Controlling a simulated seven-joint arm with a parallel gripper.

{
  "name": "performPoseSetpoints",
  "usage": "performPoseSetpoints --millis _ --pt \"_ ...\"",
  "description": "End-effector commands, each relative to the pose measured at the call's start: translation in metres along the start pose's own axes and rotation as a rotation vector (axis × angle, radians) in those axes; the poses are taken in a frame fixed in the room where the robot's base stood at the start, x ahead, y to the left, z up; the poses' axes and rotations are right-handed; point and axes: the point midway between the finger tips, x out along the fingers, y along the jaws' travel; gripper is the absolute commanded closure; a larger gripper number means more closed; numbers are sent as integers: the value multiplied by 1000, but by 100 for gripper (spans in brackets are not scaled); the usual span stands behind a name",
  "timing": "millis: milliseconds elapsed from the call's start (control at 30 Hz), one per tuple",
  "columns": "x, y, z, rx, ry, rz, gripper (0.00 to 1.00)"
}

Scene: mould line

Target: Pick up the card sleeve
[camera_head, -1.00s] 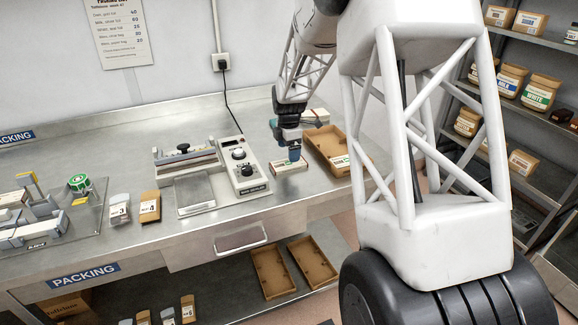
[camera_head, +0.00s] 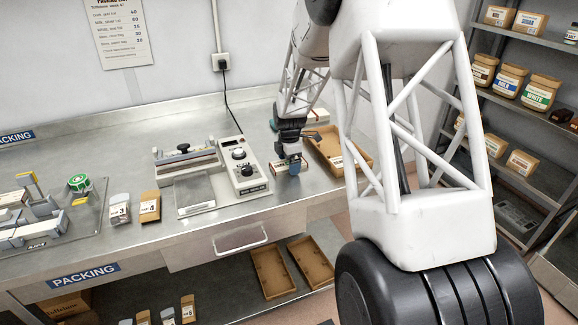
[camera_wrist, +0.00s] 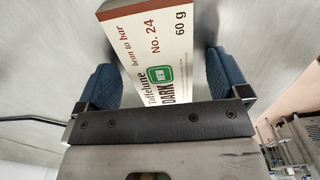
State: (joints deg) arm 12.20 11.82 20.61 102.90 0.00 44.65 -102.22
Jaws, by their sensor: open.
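The card sleeve (camera_wrist: 150,35) is a cream and dark-brown box with a green patch and the print "Toffelune DARK No. 24, 60 g". In the wrist view it lies slantwise between my two blue fingers. My gripper (camera_wrist: 162,75) is open around it, with a visible gap on the right side; contact on the left cannot be told. In the head view my gripper (camera_head: 289,165) is low over the bench, right of the sealing device. There the fingers hide most of the sleeve.
The sealing device (camera_head: 240,170) stands close left of my gripper. A brown tray (camera_head: 362,162) is close on the right, and a pale box lies behind. Pouches (camera_head: 150,207) and a fixture (camera_head: 40,215) are further left. The bench's front edge is near.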

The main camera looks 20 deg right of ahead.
Motion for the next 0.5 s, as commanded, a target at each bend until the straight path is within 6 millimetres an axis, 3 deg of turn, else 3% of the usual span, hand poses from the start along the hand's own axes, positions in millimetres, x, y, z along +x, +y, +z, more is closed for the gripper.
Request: performPoseSetpoints --millis 200,500 --pt "0 0 0 0 0 0 9" --pt "0 0 0 0 0 0 55"
